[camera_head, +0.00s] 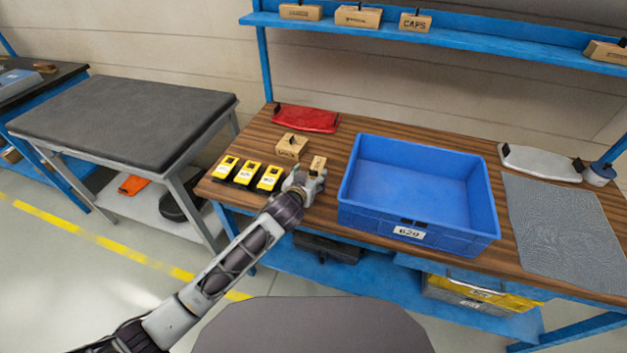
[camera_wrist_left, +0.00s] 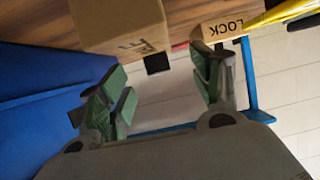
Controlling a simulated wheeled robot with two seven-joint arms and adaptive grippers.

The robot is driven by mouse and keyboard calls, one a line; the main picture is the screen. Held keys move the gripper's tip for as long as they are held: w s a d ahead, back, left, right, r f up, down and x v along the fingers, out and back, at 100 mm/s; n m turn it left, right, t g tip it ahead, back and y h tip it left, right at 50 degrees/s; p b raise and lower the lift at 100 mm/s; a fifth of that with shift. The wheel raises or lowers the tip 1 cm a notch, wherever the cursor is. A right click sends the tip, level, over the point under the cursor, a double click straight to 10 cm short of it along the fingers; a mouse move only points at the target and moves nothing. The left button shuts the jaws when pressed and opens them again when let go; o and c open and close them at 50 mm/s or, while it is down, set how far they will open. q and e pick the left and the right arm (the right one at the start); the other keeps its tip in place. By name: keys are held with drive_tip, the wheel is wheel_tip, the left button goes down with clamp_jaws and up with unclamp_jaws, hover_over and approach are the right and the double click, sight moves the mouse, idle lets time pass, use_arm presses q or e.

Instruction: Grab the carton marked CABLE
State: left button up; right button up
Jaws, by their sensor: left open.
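My left gripper (camera_head: 306,184) is open at the front edge of the wooden bench, just in front of a small upright carton (camera_head: 318,164). In the left wrist view, the open green-padded fingers (camera_wrist_left: 162,92) have nothing between them. That carton (camera_wrist_left: 118,22) is large beyond them; its marking is only partly visible and I cannot read it. A second carton (camera_head: 291,146) lies just behind the yellow boxes; it shows LOCK upside down in the wrist view (camera_wrist_left: 226,27). I read CABLE on no carton. My right gripper is not in view.
A blue bin (camera_head: 418,234) stands close right of the gripper. Several yellow boxes (camera_head: 247,173) are close left. The shelf above holds cartons, one marked CAPS (camera_head: 415,21). A grey mat (camera_head: 566,228) lies right.

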sight(313, 172)
use_arm(q)
drive_tip(key=shift+x, duration=1.75)
drive_tip(key=shift+w+d, duration=0.15)
drive_tip(key=shift+d, duration=0.05)
drive_tip(key=c, duration=0.9)
drive_tip(key=shift+c, duration=1.7)
drive_tip(key=shift+r, duration=0.6)
wheel_tip(313, 172, up, 8)
drive_tip(key=shift+f+p, duration=0.1)
drive_tip(key=shift+p, duration=0.2)
drive_tip(key=shift+r, duration=0.6)
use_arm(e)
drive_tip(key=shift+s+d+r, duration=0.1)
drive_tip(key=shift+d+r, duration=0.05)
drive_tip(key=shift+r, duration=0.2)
